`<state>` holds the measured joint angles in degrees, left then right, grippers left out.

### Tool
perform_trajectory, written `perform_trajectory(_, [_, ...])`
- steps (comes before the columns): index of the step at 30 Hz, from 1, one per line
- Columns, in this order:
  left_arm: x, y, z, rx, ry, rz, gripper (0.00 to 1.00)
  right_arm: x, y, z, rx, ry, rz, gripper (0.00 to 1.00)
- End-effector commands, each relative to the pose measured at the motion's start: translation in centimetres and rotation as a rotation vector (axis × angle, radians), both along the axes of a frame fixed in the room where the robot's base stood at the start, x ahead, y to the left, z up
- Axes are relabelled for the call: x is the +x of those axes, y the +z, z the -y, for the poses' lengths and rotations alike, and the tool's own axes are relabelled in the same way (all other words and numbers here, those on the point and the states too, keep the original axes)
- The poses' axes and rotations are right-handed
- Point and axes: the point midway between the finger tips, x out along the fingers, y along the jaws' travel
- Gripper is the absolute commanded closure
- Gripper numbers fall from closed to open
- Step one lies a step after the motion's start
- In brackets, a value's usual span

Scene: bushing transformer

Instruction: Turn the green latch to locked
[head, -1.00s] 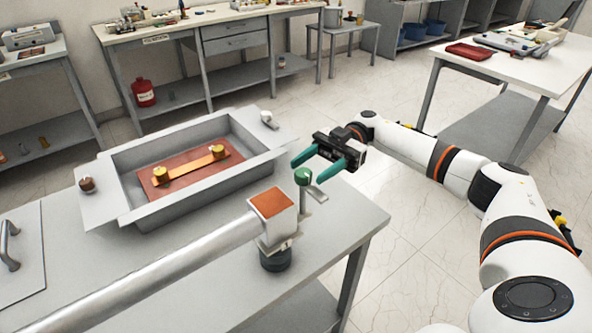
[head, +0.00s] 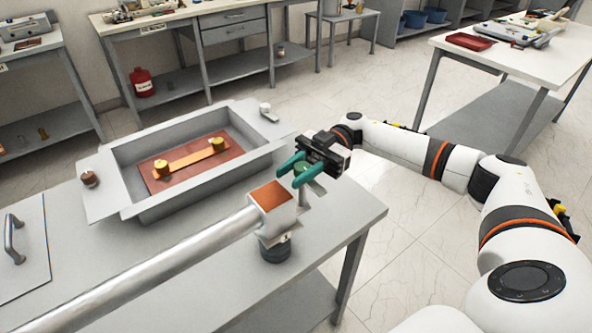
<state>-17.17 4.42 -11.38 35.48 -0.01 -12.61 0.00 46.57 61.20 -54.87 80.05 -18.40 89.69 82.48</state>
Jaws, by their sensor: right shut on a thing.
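The green latch (head: 302,169) stands at the end of the silver bushing tube (head: 165,255), beside its orange-brown square end face (head: 271,196). The fingers hide part of the knob. My left gripper is not in view.
A grey open tank (head: 150,214) with a copper-coloured plate and bar inside stands on the workbench (head: 345,205), left of the latch. A flat lid with a handle (head: 14,238) lies at far left.

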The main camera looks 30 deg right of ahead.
Motion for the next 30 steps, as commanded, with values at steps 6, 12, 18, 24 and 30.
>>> perform_trajectory(6, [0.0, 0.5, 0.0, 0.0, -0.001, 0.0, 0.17, 0.0, 0.2, 0.0, 0.0, -0.021, -0.001, 0.92])
perform_trajectory(12, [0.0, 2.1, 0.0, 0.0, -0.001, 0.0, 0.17, 0.1, 0.4, 0.0, -0.001, -0.107, -0.004, 0.92])
perform_trajectory(18, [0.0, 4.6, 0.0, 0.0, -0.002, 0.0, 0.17, 0.3, 0.6, 0.0, -0.001, -0.262, -0.007, 0.92])
perform_trajectory(24, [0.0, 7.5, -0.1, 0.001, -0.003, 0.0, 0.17, 0.6, 0.7, 0.0, -0.002, -0.452, -0.008, 0.92])
perform_trajectory(30, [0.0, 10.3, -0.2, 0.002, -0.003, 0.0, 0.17, 0.9, 0.7, 0.1, -0.001, -0.641, -0.009, 0.92])
